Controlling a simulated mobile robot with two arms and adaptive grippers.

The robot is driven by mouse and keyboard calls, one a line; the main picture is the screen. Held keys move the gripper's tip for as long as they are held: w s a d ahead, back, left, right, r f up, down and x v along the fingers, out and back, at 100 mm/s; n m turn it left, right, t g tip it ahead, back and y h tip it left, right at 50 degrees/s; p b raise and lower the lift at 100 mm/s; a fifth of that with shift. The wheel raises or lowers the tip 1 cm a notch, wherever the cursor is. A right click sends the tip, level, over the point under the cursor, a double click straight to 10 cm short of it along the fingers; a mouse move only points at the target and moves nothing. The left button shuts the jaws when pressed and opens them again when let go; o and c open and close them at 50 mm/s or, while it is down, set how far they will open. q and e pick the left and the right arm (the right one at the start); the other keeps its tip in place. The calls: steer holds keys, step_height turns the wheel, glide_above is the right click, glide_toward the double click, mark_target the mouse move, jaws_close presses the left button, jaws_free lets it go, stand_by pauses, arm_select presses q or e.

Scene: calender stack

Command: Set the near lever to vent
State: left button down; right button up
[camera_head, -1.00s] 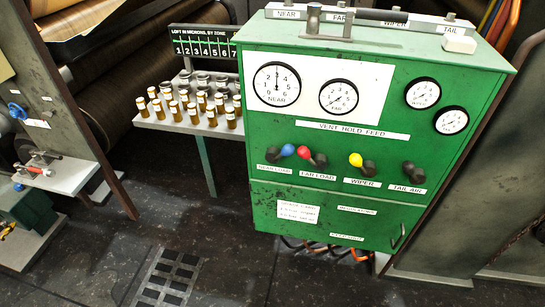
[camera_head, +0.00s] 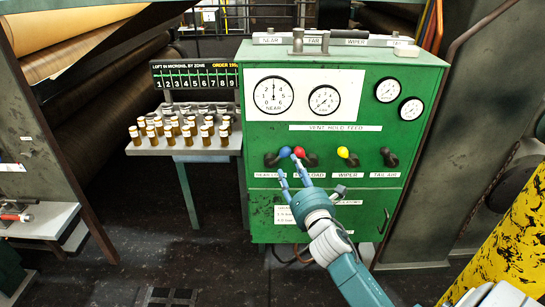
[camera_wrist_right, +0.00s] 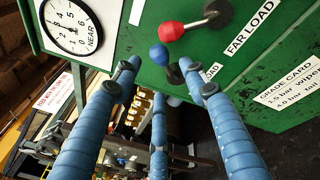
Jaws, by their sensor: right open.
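The near lever, with a blue knob (camera_head: 285,151), sits at the left of the lever row on the green cabinet (camera_head: 225,190); its knob points right and slightly up. The blue knob also shows in the right wrist view (camera_wrist_right: 159,55), just beyond my fingers. The red far-load lever (camera_head: 299,152) is close on its right. My right gripper (camera_head: 291,170) is open and empty, its fingers reaching up just below and in front of the blue and red knobs. In the right wrist view my gripper (camera_wrist_right: 165,80) has its fingers spread around the line to the blue knob, without visible contact. My left gripper is not in view.
The yellow wiper lever (camera_head: 343,152) and the black tail air lever (camera_head: 389,157) are further right. Dial gauges, including the near gauge (camera_head: 273,95), are above. A shelf of brown sample bottles (camera_head: 187,148) stands left of the cabinet. A yellow-black post (camera_head: 507,245) is at lower right.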

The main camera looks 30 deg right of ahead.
mark_target(285, 157)
steer(key=p+x, duration=0.1)
steer(key=x, duration=0.9)
steer(key=shift+f, duration=0.1)
steer(key=shift+s, duration=0.1)
steer(key=shift+f, duration=0.15)
jaws_close()
